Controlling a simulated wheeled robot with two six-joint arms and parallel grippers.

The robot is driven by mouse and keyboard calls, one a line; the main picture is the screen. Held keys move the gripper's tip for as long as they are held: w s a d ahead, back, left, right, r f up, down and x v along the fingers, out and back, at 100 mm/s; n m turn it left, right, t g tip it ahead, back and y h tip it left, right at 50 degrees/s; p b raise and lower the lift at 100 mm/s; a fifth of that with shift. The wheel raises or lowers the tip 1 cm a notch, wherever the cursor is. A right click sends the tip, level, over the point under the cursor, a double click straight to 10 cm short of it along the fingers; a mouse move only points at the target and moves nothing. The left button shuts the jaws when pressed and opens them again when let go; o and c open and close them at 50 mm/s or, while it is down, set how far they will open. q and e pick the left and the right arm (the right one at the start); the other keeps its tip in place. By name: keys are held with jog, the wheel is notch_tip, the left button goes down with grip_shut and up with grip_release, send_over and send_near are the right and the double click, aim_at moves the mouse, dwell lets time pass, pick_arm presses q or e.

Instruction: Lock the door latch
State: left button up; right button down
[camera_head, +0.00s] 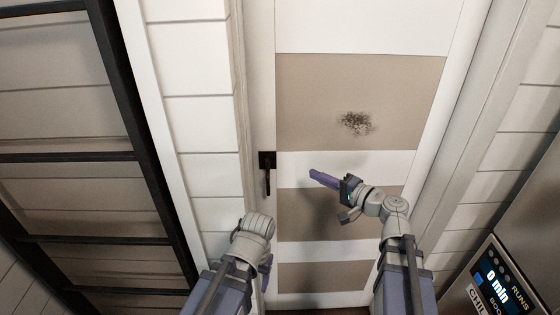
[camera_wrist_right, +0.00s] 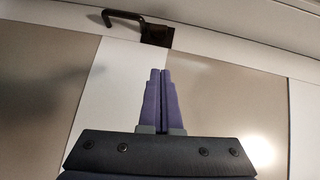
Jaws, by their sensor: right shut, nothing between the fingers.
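The door (camera_head: 340,85) is white with broad beige bands and stands in front of me. Its dark latch (camera_head: 267,161) is at the left edge of the door, a square plate with a lever hanging down. In the right wrist view the latch (camera_wrist_right: 157,34) is at the top, beyond the fingertips, its lever pointing left in that picture. My right gripper (camera_head: 312,173) is shut and empty, to the right of the latch and apart from it. Its purple fingers (camera_wrist_right: 160,75) are together in the wrist view. My left gripper (camera_head: 266,265) is low, below the latch, mostly hidden behind its own wrist.
A black-framed panel (camera_head: 120,100) stands at the left, with white plank wall (camera_head: 195,95) between it and the door frame. An appliance with a lit display (camera_head: 497,282) is at the lower right. A dark smudge (camera_head: 356,123) marks the door. The space before the latch is clear.

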aim_at(269, 160)
jog(key=shift+r, duration=0.1)
jog(key=b+x, duration=0.1)
jog(key=x, duration=0.9)
jog(key=shift+w+a, duration=0.2)
jog(key=shift+w, duration=0.1)
jog(key=shift+s+a+f, duration=0.1)
jog(key=shift+s+a, duration=0.05)
jog(key=shift+a, duration=0.35)
jog(key=shift+s+a+f, duration=0.1)
jog(key=shift+a, duration=1.15)
